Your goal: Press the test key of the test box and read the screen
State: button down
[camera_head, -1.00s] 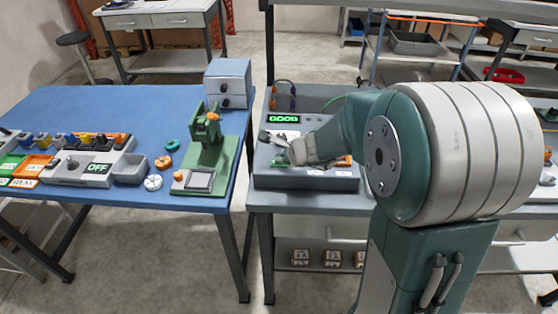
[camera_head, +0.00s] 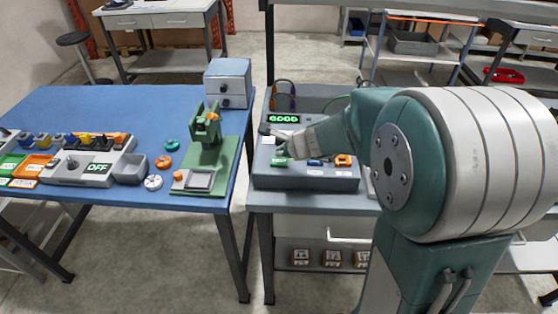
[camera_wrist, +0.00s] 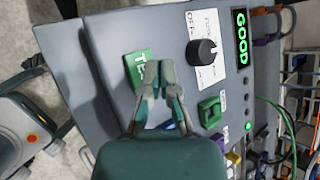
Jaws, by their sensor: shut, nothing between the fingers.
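The test box (camera_head: 300,181) is a grey unit on the grey bench at the right. Its screen (camera_head: 283,118) is lit green and reads "GOOD"; the screen also shows in the wrist view (camera_wrist: 242,37). The green test key (camera_wrist: 138,66), with part of a "TE..." label showing, is on the box's sloped top. My gripper (camera_wrist: 160,92) is shut and empty, its fingertips over or beside the key's edge. I cannot tell whether they touch it. In the head view my gripper (camera_head: 282,151) is small and partly hidden by my wrist.
The box also carries a black knob (camera_wrist: 202,51), a green socket block (camera_wrist: 210,111) and an orange block (camera_head: 343,160). A gap separates the tables.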

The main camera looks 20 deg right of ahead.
aim_at(280, 163)
jog(key=shift+r, duration=2.4)
jog(key=shift+s+a+r+n, duration=0.15)
jog(key=shift+s+a+n, duration=0.05)
jog(key=shift+s+n, duration=0.1)
jog(key=s+a+r+n+g, duration=0.1)
jog(key=s+a+r+n, duration=0.1)
jog(key=s+n, duration=0.45)
jog(key=s+a+r+n+g, duration=0.1)
jog(key=s+a+r+n, duration=0.15)
jog(key=s+n, duration=0.35)
jog(key=s+d+n+h, duration=0.2)
jog(key=s+n, duration=0.2)
jog(key=s, duration=0.3)
jog(key=s+d+n+h, duration=0.1)
jog(key=s+d+n, duration=0.1)
jog(key=s+n, duration=0.3)
jog(key=shift+s+d+g+h, duration=0.25)
jog(key=shift+s+g+h, duration=0.15)
jog(key=shift+s, duration=0.65)
